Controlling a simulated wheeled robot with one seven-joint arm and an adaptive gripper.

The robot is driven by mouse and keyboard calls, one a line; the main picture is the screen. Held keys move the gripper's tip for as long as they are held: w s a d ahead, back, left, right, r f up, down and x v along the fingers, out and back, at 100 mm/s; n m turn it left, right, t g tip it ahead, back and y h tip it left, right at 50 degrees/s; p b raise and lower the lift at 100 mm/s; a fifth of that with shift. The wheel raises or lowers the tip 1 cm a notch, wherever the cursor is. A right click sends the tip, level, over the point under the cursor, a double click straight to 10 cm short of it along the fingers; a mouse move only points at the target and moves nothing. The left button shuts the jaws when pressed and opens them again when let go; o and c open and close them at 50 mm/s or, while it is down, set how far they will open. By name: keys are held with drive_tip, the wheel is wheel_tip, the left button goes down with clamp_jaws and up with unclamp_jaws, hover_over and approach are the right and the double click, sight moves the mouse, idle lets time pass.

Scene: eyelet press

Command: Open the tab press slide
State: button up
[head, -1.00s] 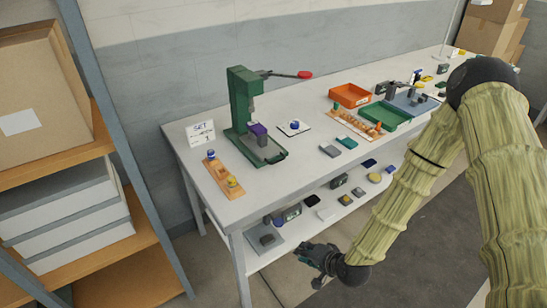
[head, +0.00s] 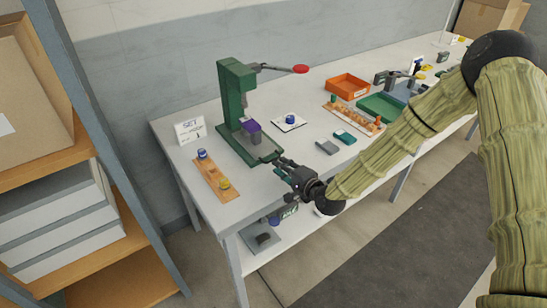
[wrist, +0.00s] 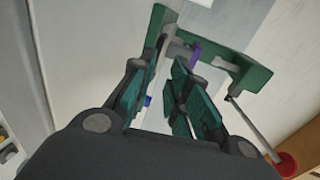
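The green press (head: 233,95) stands upright on the white table, its lever with a red knob (head: 300,69) pointing right. A purple block (head: 251,126) sits low at the front of the press, above its flat green base (head: 236,150). I cannot make out clearly which part is the slide. My gripper (head: 282,166) is just off the front right end of the base, over the table's front edge; touching or apart is unclear. In the wrist view its fingers (wrist: 160,75) are spread with nothing seen between them, and the purple part (wrist: 195,50) shows beyond.
A wooden strip (head: 216,178) with blue and yellow pieces and a white sign (head: 190,130) are left of the press. A white card (head: 289,122) with a blue piece is to the right. An orange tray (head: 348,86) and a green tray (head: 381,106) stand farther right.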

sight(273, 159)
drive_tip(key=x, duration=0.2)
drive_tip(key=p+x, duration=0.1)
drive_tip(key=x, duration=0.1)
drive_tip(key=d+f+x, duration=0.1)
drive_tip(key=x, duration=0.1)
drive_tip(key=shift+w+a, duration=0.15)
drive_tip(key=shift+w, duration=0.2)
drive_tip(key=shift+a+r, duration=0.2)
drive_tip(key=shift+a, duration=0.1)
drive_tip(key=shift+w+f, duration=0.3)
drive_tip(key=shift+s+r, duration=0.1)
clamp_jaws()
